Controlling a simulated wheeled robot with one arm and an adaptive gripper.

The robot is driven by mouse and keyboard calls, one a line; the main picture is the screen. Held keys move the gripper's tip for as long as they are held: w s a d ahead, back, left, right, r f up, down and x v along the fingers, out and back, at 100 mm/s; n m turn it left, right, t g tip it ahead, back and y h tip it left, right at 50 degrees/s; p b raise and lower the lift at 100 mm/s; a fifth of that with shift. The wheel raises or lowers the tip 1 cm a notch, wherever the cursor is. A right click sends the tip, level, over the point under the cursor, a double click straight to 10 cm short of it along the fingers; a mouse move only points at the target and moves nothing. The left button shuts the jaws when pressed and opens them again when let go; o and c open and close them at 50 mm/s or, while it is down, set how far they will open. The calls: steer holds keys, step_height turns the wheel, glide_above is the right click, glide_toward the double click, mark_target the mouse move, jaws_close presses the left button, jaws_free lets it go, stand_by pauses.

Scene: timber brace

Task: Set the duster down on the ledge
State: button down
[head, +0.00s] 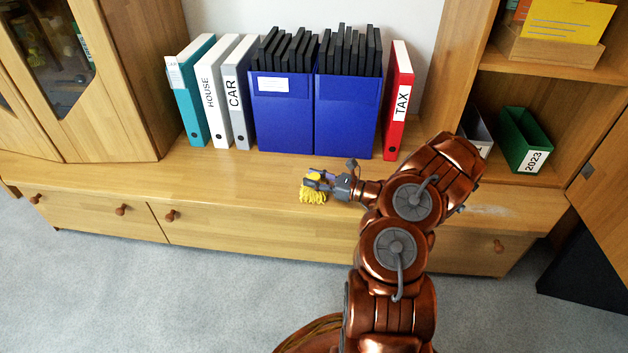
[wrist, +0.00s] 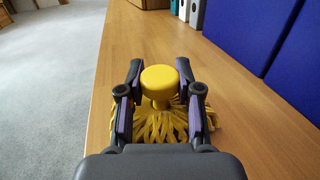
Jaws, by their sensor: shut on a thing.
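The duster is yellow, with a round knob and a stringy head. In the head view the duster (head: 313,196) is at the front edge of the wooden ledge (head: 240,183). My gripper (head: 318,181) is shut on it from the right. In the wrist view the knob of the duster (wrist: 159,83) sits between the two fingers of my gripper (wrist: 160,90), with the yellow strands spread below it. The ledge (wrist: 135,42) runs beneath and beyond. I cannot tell whether the strands touch the wood.
Blue file boxes (head: 283,115) and several binders, including a red one (head: 398,100), stand along the back of the ledge. Drawers with round knobs (head: 170,215) are below the front edge. A green box (head: 525,140) sits in the right shelf. The ledge left of the gripper is clear.

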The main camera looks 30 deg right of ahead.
steer(key=shift+f, duration=0.15)
steer(key=c, duration=0.8)
jaws_free()
